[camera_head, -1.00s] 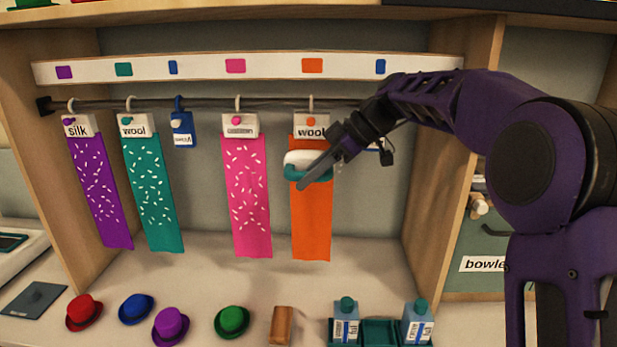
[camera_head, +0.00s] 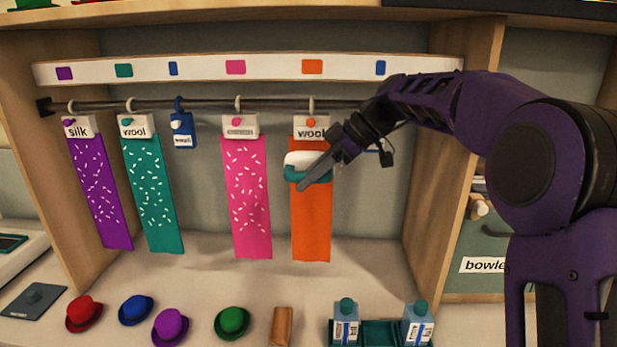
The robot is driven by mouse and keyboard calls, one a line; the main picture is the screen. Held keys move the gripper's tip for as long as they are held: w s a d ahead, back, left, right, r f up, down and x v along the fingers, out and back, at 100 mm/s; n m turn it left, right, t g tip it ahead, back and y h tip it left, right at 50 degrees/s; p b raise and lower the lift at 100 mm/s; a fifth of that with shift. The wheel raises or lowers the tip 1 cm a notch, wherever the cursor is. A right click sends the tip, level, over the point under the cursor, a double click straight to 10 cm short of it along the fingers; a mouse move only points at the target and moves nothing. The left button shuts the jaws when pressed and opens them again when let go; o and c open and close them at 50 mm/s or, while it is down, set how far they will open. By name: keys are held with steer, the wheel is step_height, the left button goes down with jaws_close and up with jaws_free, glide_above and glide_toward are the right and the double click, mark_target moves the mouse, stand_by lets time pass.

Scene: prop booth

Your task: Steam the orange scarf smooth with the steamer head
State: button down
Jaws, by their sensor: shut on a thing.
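The orange scarf (camera_head: 311,225) hangs from the rail under a white tag that reads "wool". No white marks show on its visible part. My gripper (camera_head: 316,172) is shut on the steamer head (camera_head: 296,160), a white and teal piece. The steamer head is in front of the upper part of the scarf and hides a patch of it. I cannot tell whether it touches the cloth.
A pink scarf (camera_head: 247,205), a teal scarf (camera_head: 153,190) and a purple scarf (camera_head: 100,190), all with white marks, hang to the left. Several hats, a brown block (camera_head: 281,325) and a teal tray (camera_head: 380,331) with two bottles stand in front. The booth's right wall (camera_head: 455,150) is near my arm.

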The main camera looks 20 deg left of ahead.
steer(key=shift+s, duration=0.1)
steer(key=shift+s+d+f+b, duration=0.15)
steer(key=shift+s+b, duration=0.15)
steer(key=shift+b, duration=0.4)
steer(key=s+d+b, duration=0.3)
steer(key=s+b, duration=0.7)
steer(key=s, duration=0.4)
steer(key=shift+r, duration=0.2)
steer(key=shift+w+d, duration=0.1)
steer(key=shift+w, duration=0.05)
